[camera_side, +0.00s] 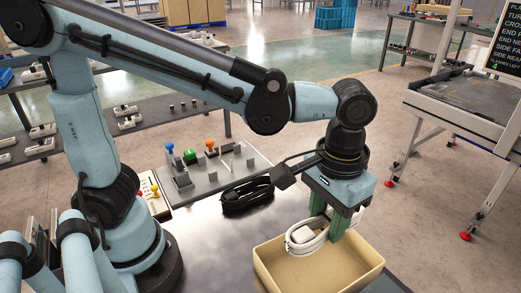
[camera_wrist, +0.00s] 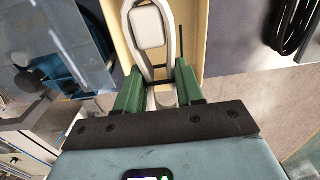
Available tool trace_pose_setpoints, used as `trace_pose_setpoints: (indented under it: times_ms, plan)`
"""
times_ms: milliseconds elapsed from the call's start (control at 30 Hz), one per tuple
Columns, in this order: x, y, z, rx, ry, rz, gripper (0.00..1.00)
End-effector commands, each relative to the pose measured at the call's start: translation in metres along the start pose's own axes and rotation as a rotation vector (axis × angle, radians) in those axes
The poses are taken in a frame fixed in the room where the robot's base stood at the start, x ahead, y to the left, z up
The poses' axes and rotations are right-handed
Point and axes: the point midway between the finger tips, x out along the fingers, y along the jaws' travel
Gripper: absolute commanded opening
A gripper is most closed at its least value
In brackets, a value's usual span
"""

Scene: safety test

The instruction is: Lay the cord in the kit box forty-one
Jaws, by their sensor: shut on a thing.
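My gripper (camera_side: 332,222) points down over an open tan cardboard box (camera_side: 290,279) on the dark table. Its green fingers are shut on a coiled white cord (camera_side: 302,246), which has a white block-like plug. The cord hangs at the box's opening; I cannot tell whether it touches the box floor. In the wrist view the cord (camera_wrist: 147,30) lies between the fingers (camera_wrist: 160,90), with box walls (camera_wrist: 190,28) on either side. No number shows on the box.
A coiled black cable (camera_side: 246,196) lies on the table behind the box; it also shows in the wrist view (camera_wrist: 289,28). A grey board with coloured knobs (camera_side: 213,168) stands at the back left. Bare table (camera_side: 208,236) lies left of the box.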

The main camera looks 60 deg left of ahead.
Motion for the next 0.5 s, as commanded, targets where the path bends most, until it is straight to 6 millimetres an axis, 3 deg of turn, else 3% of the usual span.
trace_pose_setpoints:
  times_ms: [500]
  plan:
    - [0.041, 0.0, -0.001, 0.0, 0.0, 0.0, 0.0]
